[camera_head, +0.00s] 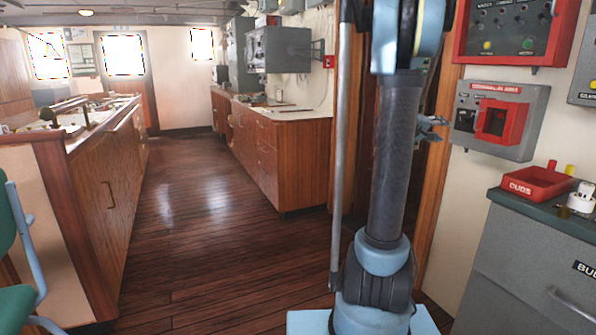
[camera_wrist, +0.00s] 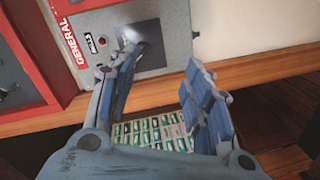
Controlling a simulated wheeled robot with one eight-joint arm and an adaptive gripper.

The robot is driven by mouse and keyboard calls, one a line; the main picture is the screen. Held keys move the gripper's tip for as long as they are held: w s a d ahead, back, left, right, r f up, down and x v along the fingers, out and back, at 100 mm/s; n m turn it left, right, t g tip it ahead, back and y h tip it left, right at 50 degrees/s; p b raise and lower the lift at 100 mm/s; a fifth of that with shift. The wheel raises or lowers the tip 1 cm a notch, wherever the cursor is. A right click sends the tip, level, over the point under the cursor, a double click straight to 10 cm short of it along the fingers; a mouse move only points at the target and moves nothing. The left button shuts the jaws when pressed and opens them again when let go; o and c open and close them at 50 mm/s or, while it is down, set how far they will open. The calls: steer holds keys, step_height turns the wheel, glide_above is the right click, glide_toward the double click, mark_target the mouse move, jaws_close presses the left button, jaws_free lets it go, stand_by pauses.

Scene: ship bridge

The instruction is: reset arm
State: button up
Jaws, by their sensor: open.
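My gripper (camera_wrist: 163,64) is open in the wrist view, its two blue-grey fingers spread apart with nothing held between them. In the head view my gripper (camera_head: 432,128) shows small behind my upright arm, partly hidden by it, left of the grey alarm box (camera_head: 500,118) on the wall. The same alarm box (camera_wrist: 165,35), lettered "GENERAL", lies beyond the fingers in the wrist view. I cannot tell the gap between the gripper and the box.
A red tray (camera_head: 537,182) stands on a grey cabinet (camera_head: 530,262) at right. A red-framed switch panel (camera_head: 515,32) hangs above. Wooden counters (camera_head: 285,160) line the room, with open floor (camera_head: 195,215) between. A green chair (camera_head: 18,305) is at lower left.

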steer(key=s+a+f+g+y, duration=0.1)
steer(key=s+a+f+y, duration=0.4)
steer(key=s+a+f, duration=0.3)
steer(key=s+a+f+g+y, duration=0.1)
steer(key=s+a+f+y, duration=0.4)
steer(key=s+a+f, duration=0.4)
steer(key=s+a+f+g+y, duration=0.2)
steer(key=s+a+f+y, duration=0.3)
steer(key=s+a, duration=1.2)
steer(key=a+f, duration=0.3)
steer(key=f, duration=0.1)
steer(key=shift+a+f, duration=0.2)
steer(key=shift+a, duration=0.15)
